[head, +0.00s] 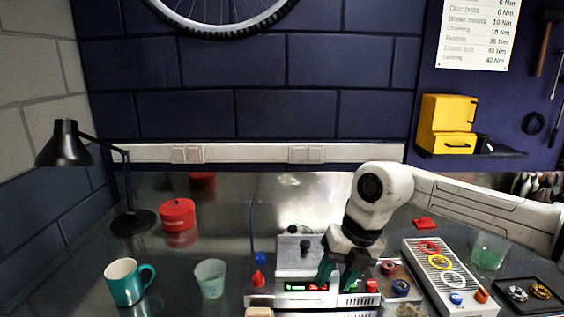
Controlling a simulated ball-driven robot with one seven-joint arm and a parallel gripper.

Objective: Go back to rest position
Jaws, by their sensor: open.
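My gripper (341,276) is at the end of my white arm, pointing down over the bench right of centre. Its two dark green fingers are apart, with nothing seen between them. It is in front of a grey device (292,287) with a small lit display, and its fingers hide part of that device's front. I cannot tell whether the fingertips touch it.
A teal mug (123,283), a translucent cup (210,278), a red tin (178,215) and a black lamp (131,222) stand left. A panel with coloured rings (423,272), a green glass (488,251) and a black tray (512,282) are right.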

